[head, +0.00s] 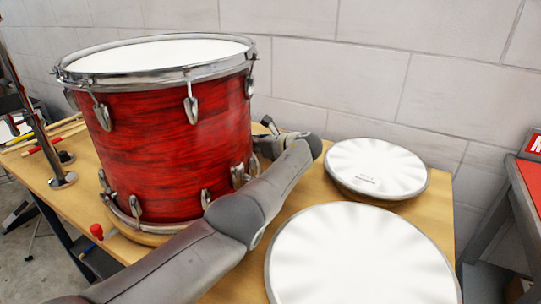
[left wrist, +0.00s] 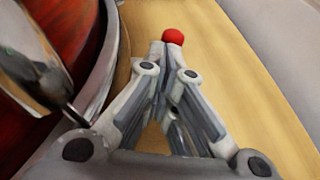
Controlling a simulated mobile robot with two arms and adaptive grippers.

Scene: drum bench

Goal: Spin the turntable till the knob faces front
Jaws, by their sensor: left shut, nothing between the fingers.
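A red drum (head: 175,145) with a white head and chrome rim stands on a low round wooden turntable (head: 150,238). A red knob (head: 97,231) sticks out at the turntable's left front in the head view. My left arm passes in front of the drum, and my left gripper (head: 270,140) is partly hidden beyond the drum's right side. In the left wrist view the gripper (left wrist: 168,52) is shut and empty, with a red ball (left wrist: 173,36) just beyond its fingertips. I cannot tell whether they touch or whether this is the same knob. My right gripper is out of view.
Two round white pads, a smaller one (head: 376,168) and a larger one (head: 362,262), lie on the right of the wooden bench (head: 440,206). Drumsticks (head: 45,137) and a metal stand (head: 62,179) are at the left. A block wall (head: 330,60) stands behind.

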